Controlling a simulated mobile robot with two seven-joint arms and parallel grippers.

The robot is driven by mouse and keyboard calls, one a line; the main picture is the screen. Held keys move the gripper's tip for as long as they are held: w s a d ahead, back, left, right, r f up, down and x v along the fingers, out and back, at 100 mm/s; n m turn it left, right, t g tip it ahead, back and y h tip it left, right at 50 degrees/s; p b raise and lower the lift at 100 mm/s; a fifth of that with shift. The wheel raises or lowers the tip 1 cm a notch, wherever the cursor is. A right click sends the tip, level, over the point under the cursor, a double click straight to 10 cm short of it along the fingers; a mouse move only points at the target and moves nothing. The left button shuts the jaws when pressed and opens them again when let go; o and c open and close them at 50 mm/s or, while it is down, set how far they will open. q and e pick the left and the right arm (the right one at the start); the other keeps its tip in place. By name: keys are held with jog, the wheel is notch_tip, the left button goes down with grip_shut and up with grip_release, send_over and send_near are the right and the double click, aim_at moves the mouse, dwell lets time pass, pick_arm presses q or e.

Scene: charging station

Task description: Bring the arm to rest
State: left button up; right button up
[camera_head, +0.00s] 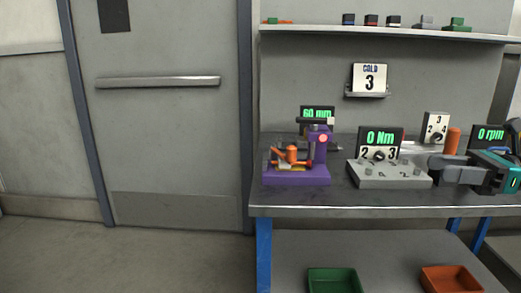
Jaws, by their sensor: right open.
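My right gripper (438,172) reaches in from the right edge, above the right part of the workbench (375,212). It is dark grey with teal parts on the wrist, and its fingers point left. It is open and I see nothing held in it. The fingers are close to the right end of a pale grey block (385,178) with small pegs; whether they touch it I cannot tell. My left gripper is not in view.
A purple fixture (318,150) with orange parts stands at the bench's left end. Displays read "60 mm", "0 Nm" (380,138) and "0 rpm" (490,135). An orange cylinder (452,141) stands behind my gripper. Green (334,279) and orange (450,277) bins sit below. Floor at left is clear.

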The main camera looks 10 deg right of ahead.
jog(key=w+a+f+m+t+h, duration=0.2)
jog(key=a+f+m+t+h, duration=0.3)
jog(key=a+f+m, duration=0.7)
jog(key=w+a+f+m+t+h, duration=0.2)
jog(key=a+f+m+t, duration=0.55)
jog(key=m, duration=0.85)
jog(key=s+a+f+m+g+h, duration=0.3)
jog(key=s+a+f+m+h, duration=0.15)
jog(key=s+f+m, duration=0.4)
jog(key=s+a+f+m+g+h, duration=0.3)
jog(key=s+a+f+m+g, duration=0.15)
jog(key=s+f+m, duration=0.45)
pick_arm(q)
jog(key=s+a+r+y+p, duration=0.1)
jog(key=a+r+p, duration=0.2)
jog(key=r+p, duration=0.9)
jog(key=p, duration=0.6)
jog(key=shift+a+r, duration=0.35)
pick_arm(e)
notch_tip(320, 180, up, 13)
jog(key=d+m, duration=0.2)
jog(key=shift+s+d+h, duration=0.2)
jog(key=shift+s+h, duration=0.1)
jog(key=shift+h, duration=0.15)
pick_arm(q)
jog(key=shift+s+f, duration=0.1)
